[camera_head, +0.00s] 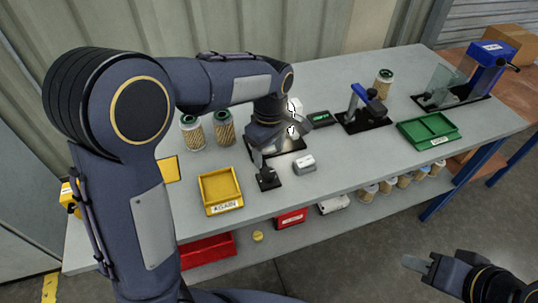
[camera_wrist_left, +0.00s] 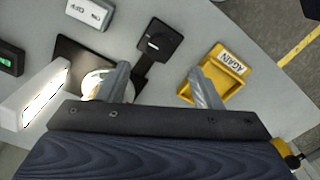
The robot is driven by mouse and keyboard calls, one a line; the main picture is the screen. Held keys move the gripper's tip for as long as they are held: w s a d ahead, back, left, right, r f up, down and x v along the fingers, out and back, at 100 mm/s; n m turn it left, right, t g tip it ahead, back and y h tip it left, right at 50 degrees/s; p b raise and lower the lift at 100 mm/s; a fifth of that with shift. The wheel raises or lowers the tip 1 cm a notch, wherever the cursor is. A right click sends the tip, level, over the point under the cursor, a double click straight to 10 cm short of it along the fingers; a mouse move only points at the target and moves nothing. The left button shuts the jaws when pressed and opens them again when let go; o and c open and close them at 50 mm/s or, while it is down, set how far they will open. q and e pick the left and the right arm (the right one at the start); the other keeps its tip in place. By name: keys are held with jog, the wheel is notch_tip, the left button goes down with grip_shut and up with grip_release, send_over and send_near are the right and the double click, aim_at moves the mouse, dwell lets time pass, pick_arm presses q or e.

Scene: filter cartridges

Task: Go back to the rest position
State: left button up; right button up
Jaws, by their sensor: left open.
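My left gripper (camera_head: 262,158) hangs over the middle of the table, above a dark station plate with a lit white part (camera_head: 292,120). In the left wrist view my left gripper (camera_wrist_left: 160,86) is open, with only grey table and part of a black stand between its fingers. The left finger overlaps a pale round piece (camera_wrist_left: 97,84) on the dark plate; I cannot tell whether they touch. My right gripper (camera_head: 422,263) is at the lower right, out in front of the table over the floor. Its fingers are too small and turned to tell their opening.
Two filter cartridges (camera_head: 223,128) stand behind my left arm. A yellow AGAIN tray (camera_head: 220,203), a black stand (camera_head: 267,180), a grey switch box (camera_head: 304,164), a blue-handled device (camera_head: 366,108), a green tray (camera_head: 428,131) and a blue press (camera_head: 487,68) occupy the grey table (camera_head: 345,175).

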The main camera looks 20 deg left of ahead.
dwell(0.4)
pick_arm(q)
jog(key=s+a+r+m+t+h, duration=0.1)
jog(key=s+a+m+t, duration=0.1)
jog(key=s, duration=0.5)
jog(key=s+a+r+m+t+h, duration=0.1)
jog(key=s+a+m+t, duration=0.1)
jog(key=s+m, duration=0.3)
jog(key=s+a+r+m+t+h, duration=0.1)
jog(key=s+a+m+t, duration=0.1)
jog(key=s, duration=0.8)
jog(key=shift+s+a+r+m+h, duration=0.15)
jog(key=shift+a+r+m+h, duration=0.25)
jog(key=shift+a+m, duration=0.45)
jog(key=shift+c, duration=0.2)
